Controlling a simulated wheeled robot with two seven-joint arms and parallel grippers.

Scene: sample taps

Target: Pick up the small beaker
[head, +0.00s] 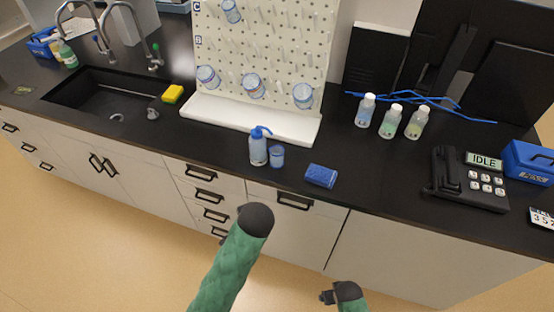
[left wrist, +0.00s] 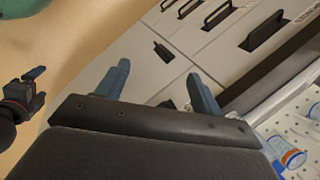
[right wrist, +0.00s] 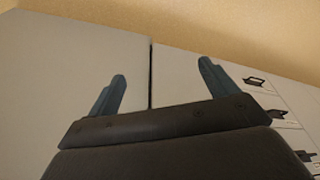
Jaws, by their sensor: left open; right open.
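A small blue-tinted beaker (head: 277,157) stands upright on the black counter near its front edge, just right of a wash bottle (head: 258,147). My left arm ends in front of the drawers, below and to the left of the beaker; its fingers are hidden in the head view. In the left wrist view my left gripper (left wrist: 162,88) is open and empty, facing the cabinet fronts. My right gripper (head: 328,297) is low, before the cabinets and away from the beaker. In the right wrist view it (right wrist: 166,88) is open and empty.
A blue sponge-like block (head: 321,176) lies right of the beaker. Behind stands a white pegboard (head: 265,50) with several beakers and a drip tray (head: 250,119). Three bottles (head: 389,121) and a phone (head: 470,180) are right, a sink (head: 105,97) left. Counter between block and phone is clear.

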